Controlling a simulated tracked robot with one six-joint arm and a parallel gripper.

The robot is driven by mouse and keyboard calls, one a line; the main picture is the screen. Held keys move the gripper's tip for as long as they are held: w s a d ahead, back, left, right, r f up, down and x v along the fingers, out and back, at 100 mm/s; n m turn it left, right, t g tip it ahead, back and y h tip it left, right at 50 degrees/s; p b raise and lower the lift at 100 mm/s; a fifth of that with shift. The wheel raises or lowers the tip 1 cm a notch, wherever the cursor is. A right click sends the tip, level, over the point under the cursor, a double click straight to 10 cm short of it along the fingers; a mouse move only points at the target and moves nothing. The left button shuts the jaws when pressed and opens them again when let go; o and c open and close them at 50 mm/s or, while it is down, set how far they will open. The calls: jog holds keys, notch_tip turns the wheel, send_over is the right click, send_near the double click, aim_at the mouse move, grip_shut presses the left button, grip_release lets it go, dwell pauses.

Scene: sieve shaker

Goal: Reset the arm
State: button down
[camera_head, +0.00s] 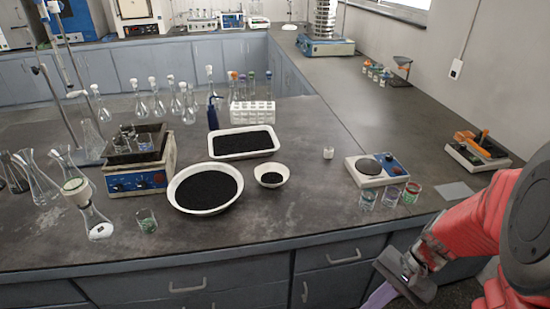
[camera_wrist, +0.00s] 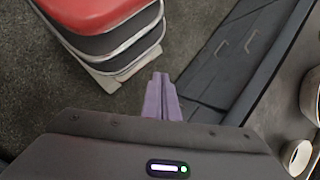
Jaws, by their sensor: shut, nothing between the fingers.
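My red arm (camera_head: 470,222) reaches in from the right edge of the head view, in front of the bench. My gripper (camera_wrist: 161,78) shows in the wrist view as two light purple fingers pressed together with nothing between them. It points down toward the grey floor, beside the dark cabinet fronts. In the head view the purple fingers (camera_head: 380,296) show only in part at the bottom edge, below the bench top and clear of the objects on it.
A red and grey padded stool-like object (camera_wrist: 110,30) stands near my fingers in the wrist view.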

jog(key=a+r+n+t+h, duration=0.2)
jog(key=a+r+n+t, duration=0.1)
jog(key=r, duration=0.7)
jog(key=s+a+r+n+t+h, duration=0.1)
jog(key=a+r+n+t+h, duration=0.2)
jog(key=r, duration=0.7)
jog(key=n+t, duration=0.1)
jog(key=n, duration=0.1)
jog(key=shift+a+r+n, duration=0.15)
jog(key=shift+a+n, duration=0.25)
jog(key=shift+s+a, duration=0.1)
